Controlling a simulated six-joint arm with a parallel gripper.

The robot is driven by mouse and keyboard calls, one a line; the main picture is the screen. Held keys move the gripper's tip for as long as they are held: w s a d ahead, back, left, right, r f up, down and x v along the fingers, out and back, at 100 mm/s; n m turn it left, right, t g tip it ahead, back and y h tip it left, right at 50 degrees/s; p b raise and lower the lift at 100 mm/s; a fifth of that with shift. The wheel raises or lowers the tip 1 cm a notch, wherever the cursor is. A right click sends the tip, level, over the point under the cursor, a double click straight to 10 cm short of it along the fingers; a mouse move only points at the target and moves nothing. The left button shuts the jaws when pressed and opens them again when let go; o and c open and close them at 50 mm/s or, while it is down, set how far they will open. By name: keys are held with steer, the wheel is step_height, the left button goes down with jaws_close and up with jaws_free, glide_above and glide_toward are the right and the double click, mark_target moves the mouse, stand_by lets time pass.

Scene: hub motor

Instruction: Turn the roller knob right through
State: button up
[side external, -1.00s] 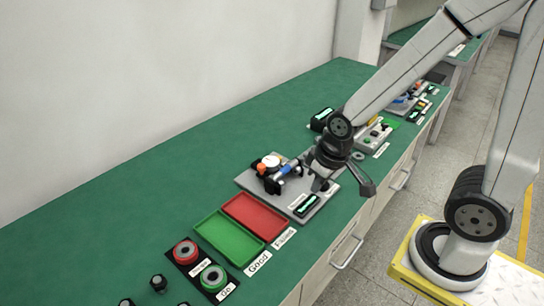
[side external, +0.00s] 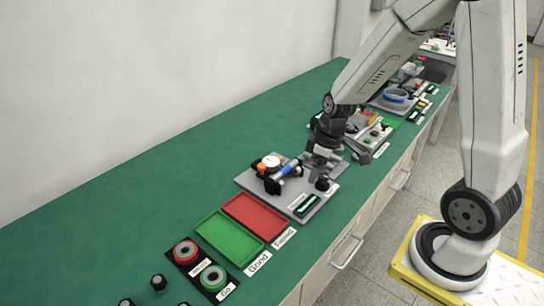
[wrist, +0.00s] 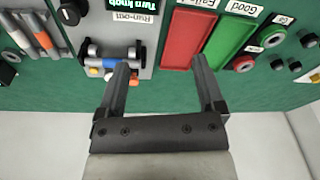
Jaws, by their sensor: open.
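The grey run-out plate (side external: 250,180) on the green bench bears a blue roller (side external: 289,170) with grey ends. The roller also shows in the wrist view (wrist: 110,62), just left of my left finger. A dark round knob (side external: 322,183) stands at the plate's right side; I cannot tell for certain that it is the roller knob. The small display (wrist: 70,12) reads "Turn knob". My gripper (wrist: 161,62) is open and empty, its fingers wide apart. In the side view my gripper (side external: 318,165) hangs above the plate's back right part. Whether it touches anything is unclear.
A red tray (side external: 255,215) and a green tray (side external: 228,240) lie in front of the plate. Two round buttons, red (side external: 185,252) and green (side external: 213,278), sit nearer the camera. Other stations crowd the bench behind my arm. The bench's left part is clear.

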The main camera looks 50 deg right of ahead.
steer(key=w+d+f+n+y, duration=0.1)
steer(key=w+d+f+n, duration=0.25)
steer(key=d, duration=0.45)
steer(key=n+t+y, duration=0.1)
steer(key=n+t, duration=0.1)
glide_toward(324, 176)
steer(key=shift+w+f, duration=0.45)
steer(key=shift+f, duration=0.15)
steer(key=shift+f, duration=0.1)
steer(key=shift+x, duration=3.8)
steer(key=shift+s+a, duration=0.1)
steer(key=shift+s, duration=0.05)
jaws_close()
